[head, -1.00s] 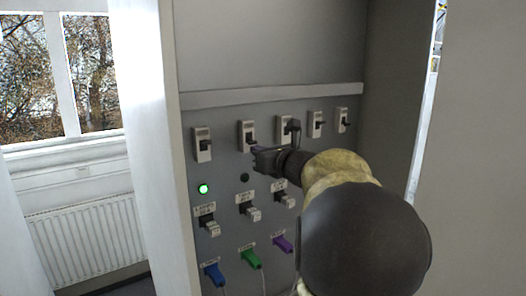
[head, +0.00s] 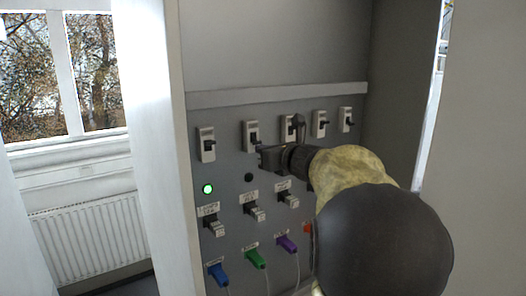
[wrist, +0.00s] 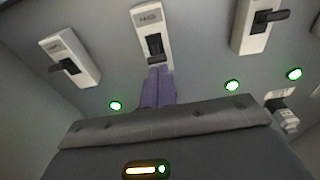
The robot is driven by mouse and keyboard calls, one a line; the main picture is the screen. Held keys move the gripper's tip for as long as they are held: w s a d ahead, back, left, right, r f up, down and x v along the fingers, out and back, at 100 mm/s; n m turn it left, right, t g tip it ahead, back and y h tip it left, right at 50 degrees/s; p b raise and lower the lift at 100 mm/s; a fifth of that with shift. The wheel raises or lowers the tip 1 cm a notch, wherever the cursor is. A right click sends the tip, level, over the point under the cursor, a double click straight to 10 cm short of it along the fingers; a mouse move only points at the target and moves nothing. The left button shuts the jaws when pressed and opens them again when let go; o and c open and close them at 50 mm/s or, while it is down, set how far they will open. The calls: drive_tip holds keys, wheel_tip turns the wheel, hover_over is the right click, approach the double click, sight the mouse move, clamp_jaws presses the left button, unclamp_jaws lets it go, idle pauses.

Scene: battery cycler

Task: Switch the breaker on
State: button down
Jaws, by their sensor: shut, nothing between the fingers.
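A row of pale breakers with dark levers runs across the grey panel. My gripper (head: 266,157) is at the second breaker from the left (head: 251,130), just under its lever. In the wrist view, the purple-grey fingertips (wrist: 158,86) are together with nothing between them. They sit directly below the dark lever (wrist: 154,45) of the labelled middle breaker (wrist: 148,18), close to or touching it; I cannot tell which. In the head view, the lamp (head: 249,178) below the second breaker is dark.
The first breaker (head: 206,146) has a lit green lamp (head: 208,189) below it. Breakers stand close on both sides of the gripper. Lower down are switches (head: 213,221) and blue, green and purple plugs (head: 256,258) with cables. A white cabinet side (head: 158,150) bounds the left.

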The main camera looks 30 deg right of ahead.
idle(0.9)
drive_tip(key=s+d+f+b, duration=0.1)
drive_tip(key=s+f+b, duration=0.4)
drive_tip(key=s+b, duration=0.4)
drive_tip(key=shift+s, duration=0.7)
drive_tip(key=shift+w+d+f, duration=0.1)
drive_tip(key=shift+w, duration=0.05)
